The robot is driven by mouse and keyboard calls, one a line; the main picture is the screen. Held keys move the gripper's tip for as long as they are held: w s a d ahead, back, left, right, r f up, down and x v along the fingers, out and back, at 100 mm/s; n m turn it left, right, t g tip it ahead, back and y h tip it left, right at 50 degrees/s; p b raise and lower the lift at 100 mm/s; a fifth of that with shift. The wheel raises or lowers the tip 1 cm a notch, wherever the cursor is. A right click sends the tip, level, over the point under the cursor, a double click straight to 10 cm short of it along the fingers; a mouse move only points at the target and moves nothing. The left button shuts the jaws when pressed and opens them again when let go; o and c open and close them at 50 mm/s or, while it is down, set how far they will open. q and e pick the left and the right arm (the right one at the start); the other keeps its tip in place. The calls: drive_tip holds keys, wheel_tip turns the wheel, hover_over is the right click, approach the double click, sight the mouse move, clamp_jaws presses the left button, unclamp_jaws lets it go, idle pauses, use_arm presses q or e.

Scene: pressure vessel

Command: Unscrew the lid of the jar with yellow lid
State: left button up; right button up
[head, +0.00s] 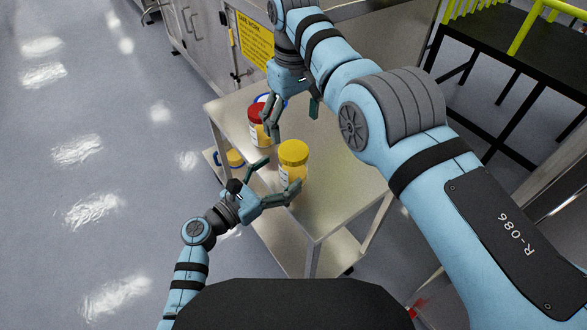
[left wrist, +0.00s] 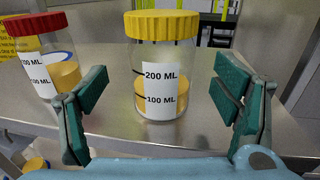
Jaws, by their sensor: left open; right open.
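The jar with the yellow lid (head: 293,160) stands upright on a metal cart in the head view. In the left wrist view its yellow lid (left wrist: 160,25) is on top, and the clear body (left wrist: 163,110) holds yellow contents behind a white label. My left gripper (head: 281,178) is open beside the jar. In the left wrist view its two fingers (left wrist: 163,105) are spread to either side of the jar, apart from it. My right gripper (head: 294,118) is open farther back on the cart, near the red-lidded jar, and holds nothing that I can see.
A red-lidded jar (head: 257,113) stands behind the yellow-lidded one, with a blue-rimmed item (head: 263,98) partly hidden behind it. A yellow-lidded item (head: 235,158) sits on the lower shelf. The cart top (head: 340,185) is clear to the right of the jar.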

sight(282, 172)
use_arm(q)
drive_tip(key=x, duration=0.3)
drive_tip(key=shift+w+d, duration=0.2)
drive_tip(key=shift+d, duration=0.05)
drive_tip(key=shift+w+d, duration=0.3)
drive_tip(key=shift+d, duration=0.1)
use_arm(e)
drive_tip(key=shift+s, duration=0.1)
